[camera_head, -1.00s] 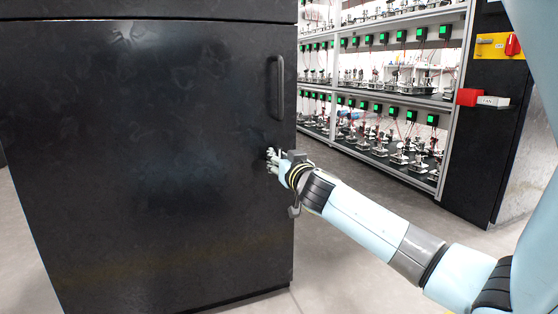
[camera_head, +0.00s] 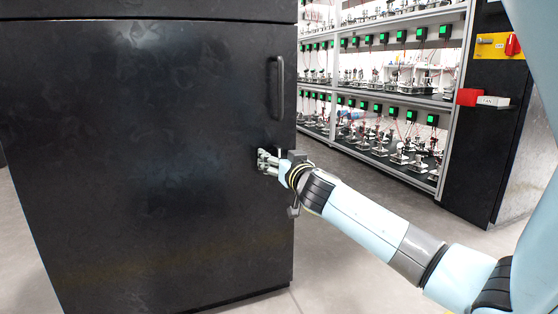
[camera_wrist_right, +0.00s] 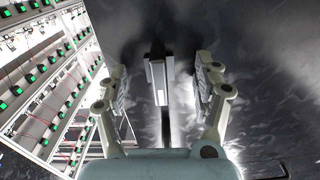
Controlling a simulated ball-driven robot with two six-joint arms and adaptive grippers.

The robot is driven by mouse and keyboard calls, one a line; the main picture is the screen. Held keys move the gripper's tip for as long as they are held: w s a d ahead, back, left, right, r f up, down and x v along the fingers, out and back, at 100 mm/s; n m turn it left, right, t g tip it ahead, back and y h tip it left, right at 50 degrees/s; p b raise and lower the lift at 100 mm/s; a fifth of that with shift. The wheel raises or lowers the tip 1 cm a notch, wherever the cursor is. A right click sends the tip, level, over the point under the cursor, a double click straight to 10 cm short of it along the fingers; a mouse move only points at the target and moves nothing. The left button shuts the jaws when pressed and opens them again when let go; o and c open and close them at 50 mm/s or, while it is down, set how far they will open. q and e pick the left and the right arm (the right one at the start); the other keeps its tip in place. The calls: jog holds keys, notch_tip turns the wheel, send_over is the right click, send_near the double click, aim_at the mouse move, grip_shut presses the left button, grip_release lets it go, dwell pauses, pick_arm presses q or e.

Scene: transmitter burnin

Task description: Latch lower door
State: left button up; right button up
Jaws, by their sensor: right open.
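The lower door (camera_head: 150,150) is a large black panel that fills the left half of the head view, with a black bar handle (camera_head: 278,88) near its upper right edge. I cannot tell whether it is fully closed. My right gripper (camera_head: 266,162) is at the door's right edge, below the handle. In the right wrist view its two fingers (camera_wrist_right: 160,85) are apart. A small grey latch-like piece (camera_wrist_right: 158,78) on the dark surface lies between them. I cannot tell whether the fingers touch it. My left gripper is not in view.
Metal racks (camera_head: 385,100) with several small devices and green-lit boxes stand behind on the right. A black cabinet (camera_head: 480,160) with a red-and-yellow switch is at far right. Grey floor (camera_head: 335,260) is open beside the door.

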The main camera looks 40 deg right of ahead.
jog(key=shift+s, duration=0.1)
jog(key=v, duration=0.6)
dwell(0.3)
dwell(0.3)
